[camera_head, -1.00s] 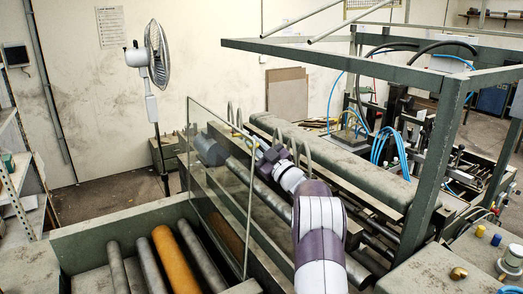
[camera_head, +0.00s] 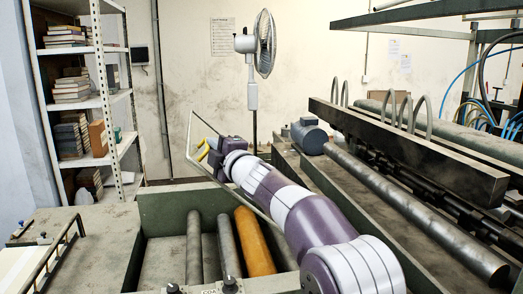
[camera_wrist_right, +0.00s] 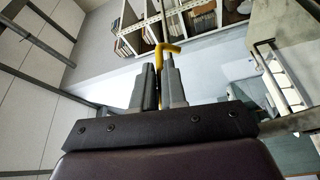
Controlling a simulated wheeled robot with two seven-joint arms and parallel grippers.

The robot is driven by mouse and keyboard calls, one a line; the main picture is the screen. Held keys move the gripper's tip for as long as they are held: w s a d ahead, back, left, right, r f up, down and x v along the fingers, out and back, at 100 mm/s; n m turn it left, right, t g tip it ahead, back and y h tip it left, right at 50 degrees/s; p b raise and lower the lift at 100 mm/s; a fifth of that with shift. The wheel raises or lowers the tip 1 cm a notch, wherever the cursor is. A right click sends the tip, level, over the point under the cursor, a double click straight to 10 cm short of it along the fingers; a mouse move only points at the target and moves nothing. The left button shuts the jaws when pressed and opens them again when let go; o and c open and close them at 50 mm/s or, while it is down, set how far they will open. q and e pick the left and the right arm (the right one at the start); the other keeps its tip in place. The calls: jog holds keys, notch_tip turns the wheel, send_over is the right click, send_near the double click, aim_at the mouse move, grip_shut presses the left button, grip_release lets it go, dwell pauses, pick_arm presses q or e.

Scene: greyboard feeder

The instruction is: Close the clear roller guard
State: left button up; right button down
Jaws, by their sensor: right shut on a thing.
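The clear roller guard (camera_head: 189,135) is a thin-framed transparent panel in the head view. It leans at an angle above the roller bay, and my right arm hides much of it. Its yellow handle (camera_head: 202,152) shows at the upper left of the panel. My right gripper (camera_head: 211,150) is shut on this handle. In the right wrist view the yellow handle (camera_wrist_right: 166,50) sticks out beyond the two grey fingertips (camera_wrist_right: 159,75). My left gripper is not in view.
Grey rollers (camera_head: 194,250) and an orange roller (camera_head: 253,243) lie in the bay below the guard. A motor (camera_head: 309,135) and a long roller stand to the right. A shelf (camera_head: 100,95) and a fan (camera_head: 263,45) stand behind.

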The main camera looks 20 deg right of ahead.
jog(key=a+f+n+g+b, duration=0.1)
jog(key=a+f+n+b, duration=0.1)
jog(key=a+f+b, duration=0.3)
jog(key=w+a+f+n+b, duration=0.1)
jog(key=a+f+b, duration=0.5)
jog(key=f, duration=0.7)
jog(key=a+f+n+g+h+b, duration=0.1)
jog(key=a+f+n+b, duration=0.2)
jog(key=f, duration=0.6)
jog(key=shift+w+a+n+g+b, duration=0.35)
jog(key=shift+a+b, duration=0.85)
jog(key=shift+b, duration=0.55)
jog(key=shift+s, duration=0.1)
jog(key=c, duration=1.2)
grip_release()
jog(key=shift+a, duration=0.15)
